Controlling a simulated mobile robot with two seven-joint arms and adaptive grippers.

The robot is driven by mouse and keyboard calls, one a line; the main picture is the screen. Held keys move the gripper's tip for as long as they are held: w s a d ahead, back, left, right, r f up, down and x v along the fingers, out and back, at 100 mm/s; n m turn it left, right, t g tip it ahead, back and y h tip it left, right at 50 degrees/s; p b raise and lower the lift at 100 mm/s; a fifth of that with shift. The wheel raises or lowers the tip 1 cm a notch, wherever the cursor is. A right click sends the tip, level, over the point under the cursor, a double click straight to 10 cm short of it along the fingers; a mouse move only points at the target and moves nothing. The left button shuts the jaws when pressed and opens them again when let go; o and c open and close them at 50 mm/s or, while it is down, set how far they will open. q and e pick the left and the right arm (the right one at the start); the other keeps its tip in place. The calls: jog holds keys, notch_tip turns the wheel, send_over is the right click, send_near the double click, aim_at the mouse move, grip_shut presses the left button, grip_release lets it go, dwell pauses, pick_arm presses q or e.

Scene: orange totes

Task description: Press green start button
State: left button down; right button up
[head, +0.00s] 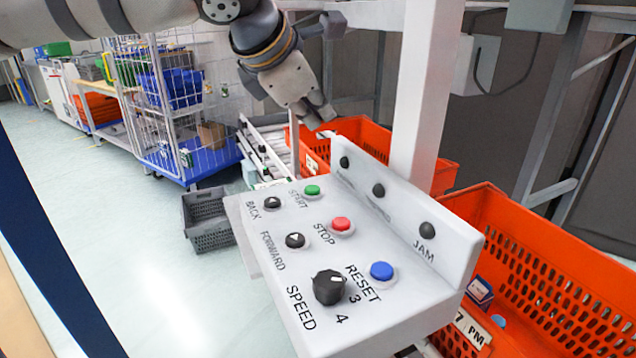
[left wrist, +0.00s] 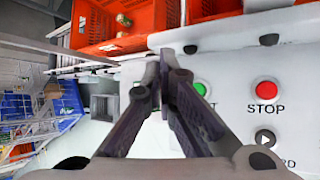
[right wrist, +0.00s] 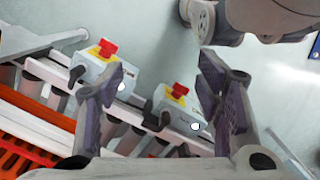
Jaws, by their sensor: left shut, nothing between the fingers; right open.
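The green start button (head: 312,190) sits on the top face of a white control box (head: 262,225), at its far end, labelled START. My left gripper (head: 322,118) is shut and empty, above and beyond the box's far end, apart from the button in the head view. In the left wrist view the closed fingertips (left wrist: 166,52) partly cover the START label, and the green button (left wrist: 200,88) shows just right of them. My right gripper (right wrist: 158,88) is open and empty, over a roller conveyor, seen only in the right wrist view.
The red stop button (head: 341,224), blue reset button (head: 381,271) and black speed knob (head: 329,287) share the panel. A white post (head: 425,90) rises behind it. Orange totes (head: 530,260) stand behind and right. Two yellow-and-red switch boxes (right wrist: 180,105) sit by the conveyor.

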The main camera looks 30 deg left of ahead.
aim_at(316, 190)
pick_arm(q)
notch_tip(316, 190, down, 4)
jog(key=shift+w+r+b, duration=0.15)
jog(key=shift+r+b, duration=0.1)
jog(key=shift+b, duration=0.05)
notch_tip(316, 190, down, 4)
jog(key=shift+r+b, duration=0.1)
jog(key=shift+b, duration=1.1)
jog(key=shift+f, duration=0.75)
pick_arm(e)
jog(key=shift+g, duration=0.9)
jog(key=s+f, duration=0.3)
jog(key=s, duration=0.1)
jog(key=shift+f, duration=0.4)
pick_arm(q)
jog(key=shift+f, duration=0.1)
pick_arm(e)
jog(key=shift+w+r, duration=0.1)
jog(key=shift+w, duration=0.05)
pick_arm(q)
jog(key=shift+f, duration=0.35)
pick_arm(e)
jog(key=shift+w+r, duration=0.15)
